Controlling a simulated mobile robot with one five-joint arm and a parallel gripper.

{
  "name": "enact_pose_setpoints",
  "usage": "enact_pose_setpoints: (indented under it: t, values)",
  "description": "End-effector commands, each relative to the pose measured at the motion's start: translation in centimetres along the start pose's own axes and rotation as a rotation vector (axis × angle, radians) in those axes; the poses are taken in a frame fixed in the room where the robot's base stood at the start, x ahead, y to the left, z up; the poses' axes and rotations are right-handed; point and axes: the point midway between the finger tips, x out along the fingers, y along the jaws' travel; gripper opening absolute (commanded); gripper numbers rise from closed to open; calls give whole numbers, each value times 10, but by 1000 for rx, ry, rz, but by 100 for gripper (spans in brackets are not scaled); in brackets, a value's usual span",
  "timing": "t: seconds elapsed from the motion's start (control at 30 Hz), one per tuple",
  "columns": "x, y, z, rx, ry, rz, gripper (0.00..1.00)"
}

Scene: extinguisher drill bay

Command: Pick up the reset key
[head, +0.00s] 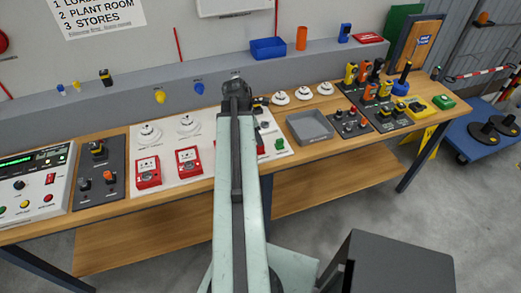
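I cannot pick out the reset key for certain in the head view. Two red call points (148,173) (189,162) stand on a white board on the bench. My gripper (236,82) is at the far end of my arm, over the back of the bench. Its fingers are too small and dark to read. My arm hides part of the white board behind it.
The wooden bench (330,150) runs across the view. A control panel (35,185) stands at its left end. A grey tray (309,127) looks empty. Several radios and switches crowd the right end. A blue trolley (475,140) stands on the floor at right.

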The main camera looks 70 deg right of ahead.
Motion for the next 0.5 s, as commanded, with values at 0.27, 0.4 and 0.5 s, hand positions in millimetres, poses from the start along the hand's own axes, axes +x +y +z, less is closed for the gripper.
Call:
enact_pose_setpoints:
  t: [0.27,0.4,0.5]
  values:
    - [21,0,-5,0,0,0,40]
    - [46,1,-10,0,0,0,40]
    - [57,1,-9,-1,1,0,40]
